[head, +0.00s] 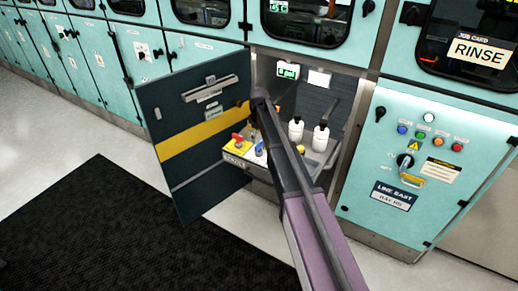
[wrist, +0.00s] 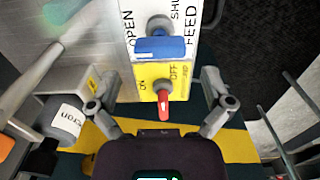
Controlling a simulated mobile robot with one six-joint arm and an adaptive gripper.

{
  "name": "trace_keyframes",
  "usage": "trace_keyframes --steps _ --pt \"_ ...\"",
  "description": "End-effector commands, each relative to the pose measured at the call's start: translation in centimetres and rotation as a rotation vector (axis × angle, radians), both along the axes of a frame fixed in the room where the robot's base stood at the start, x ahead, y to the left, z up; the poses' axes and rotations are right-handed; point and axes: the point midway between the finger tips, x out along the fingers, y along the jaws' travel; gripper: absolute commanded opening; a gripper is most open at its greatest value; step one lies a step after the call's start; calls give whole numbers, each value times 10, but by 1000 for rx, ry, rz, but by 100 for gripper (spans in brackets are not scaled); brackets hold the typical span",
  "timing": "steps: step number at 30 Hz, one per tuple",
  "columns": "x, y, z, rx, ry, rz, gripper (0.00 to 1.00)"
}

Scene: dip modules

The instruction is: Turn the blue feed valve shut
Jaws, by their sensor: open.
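In the wrist view the blue feed valve handle (wrist: 162,47) sits on a white plate marked OPEN, SHUT and FEED. The bar lies crosswise in the picture, below a round grey hub; I cannot tell its exact setting. My gripper (wrist: 160,82) is open and empty, one finger on each side of the plates. The blue handle is ahead of the fingertips, apart from them. A red handle (wrist: 163,104) on a yellow ON/OFF plate lies between the fingers. In the head view the blue handle (head: 259,149) shows small beside my arm, which hides my gripper.
The valves stand on a pulled-out shelf (head: 237,160) in an open cabinet. White bottles (head: 296,130) stand to the right; a grey bottle (wrist: 62,118) is close to the left finger. The dark open door (head: 195,130) with a yellow stripe stands left. Bars lie right in the wrist view.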

Motion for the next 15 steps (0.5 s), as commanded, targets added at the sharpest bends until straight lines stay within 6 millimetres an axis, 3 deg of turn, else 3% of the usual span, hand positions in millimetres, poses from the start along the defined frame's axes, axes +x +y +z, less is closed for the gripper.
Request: trace_keyframes --steps 15 --pt "0 0 -39 0 0 0 100"
